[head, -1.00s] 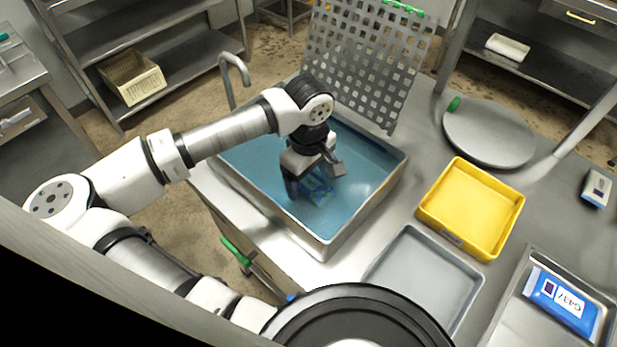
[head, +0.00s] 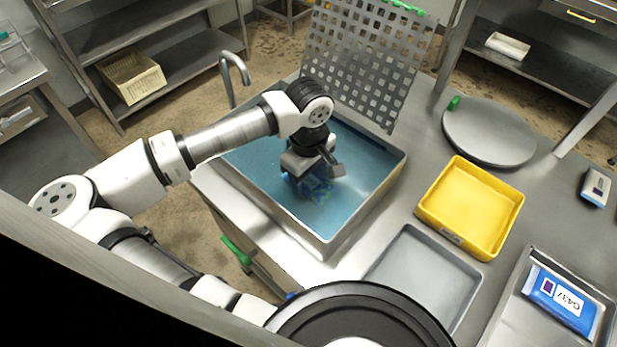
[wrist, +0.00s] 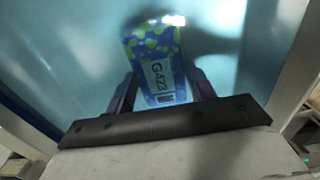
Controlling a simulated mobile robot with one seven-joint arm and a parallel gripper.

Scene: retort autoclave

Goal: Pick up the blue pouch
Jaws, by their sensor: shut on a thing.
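A blue pouch with yellow-green spots and a white label reading G423 shows in the wrist view (wrist: 157,58), under the water. My gripper (wrist: 162,92) is shut on it, with one dark finger at each side of its labelled end. In the head view my gripper (head: 314,184) reaches down into the water of the steel basin (head: 327,245), and the pouch shows only as a blurred blue-green patch below it. Another blue pouch, labelled G437 (head: 560,302), lies in a steel tray (head: 510,309) at the lower right.
A perforated metal lid (head: 365,60) stands up behind the basin. A yellow bin (head: 441,228) and an empty grey tray (head: 420,275) are to its right. A round metal disc (head: 488,131) and a small blue-and-white device (head: 596,187) are farther off.

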